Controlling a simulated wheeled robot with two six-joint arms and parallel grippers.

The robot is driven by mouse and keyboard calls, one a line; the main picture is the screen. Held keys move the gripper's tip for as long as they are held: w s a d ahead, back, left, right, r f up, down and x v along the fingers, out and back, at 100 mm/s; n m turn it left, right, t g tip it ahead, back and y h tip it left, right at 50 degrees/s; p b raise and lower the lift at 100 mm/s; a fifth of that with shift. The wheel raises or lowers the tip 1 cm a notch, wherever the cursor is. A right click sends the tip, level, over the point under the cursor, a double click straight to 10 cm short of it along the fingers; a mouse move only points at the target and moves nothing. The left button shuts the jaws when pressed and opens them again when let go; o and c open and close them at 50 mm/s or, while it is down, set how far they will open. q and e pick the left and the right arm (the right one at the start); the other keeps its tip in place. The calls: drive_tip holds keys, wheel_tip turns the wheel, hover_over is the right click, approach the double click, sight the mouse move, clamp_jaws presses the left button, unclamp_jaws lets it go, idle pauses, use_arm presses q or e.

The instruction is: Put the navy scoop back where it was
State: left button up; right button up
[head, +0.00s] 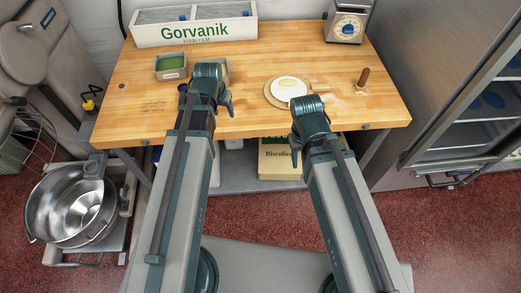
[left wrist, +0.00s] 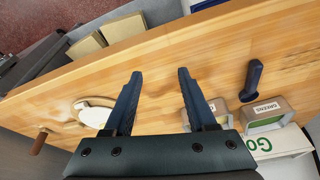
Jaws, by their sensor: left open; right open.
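The navy scoop (left wrist: 252,80) lies on the wooden table (left wrist: 225,55), right of my open fingers in the left wrist view. It lies beside a container labelled GREENS (left wrist: 268,112), apart from it. In the head view a small dark blue shape shows at the left of my left gripper (head: 206,92); I cannot tell whether it is the scoop or a finger. My left gripper is open and empty above the table, and its fingers show in the left wrist view (left wrist: 160,80). My right gripper (head: 308,118) is open and empty near the table's front edge.
A green-filled container (head: 171,66) stands at the back left, with another partly hidden behind my left gripper. The long Gorvanik box (head: 194,32) is behind. A round board with a pale disc (head: 289,88), a wooden-handled tool (head: 363,77) and a scale (head: 346,22) are right.

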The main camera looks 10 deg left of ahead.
use_arm(q)
drive_tip(key=s+d+m+g+y, duration=0.1)
drive_tip(key=s+d+m+g, duration=0.2)
drive_tip(key=s+d, duration=1.1)
drive_tip(key=shift+s+d+f+g, duration=0.3)
drive_tip(key=shift+s+d+f, duration=0.1)
drive_tip(key=shift+d, duration=0.55)
drive_tip(key=shift+f+b, duration=0.75)
drive_tip(key=shift+b, duration=0.05)
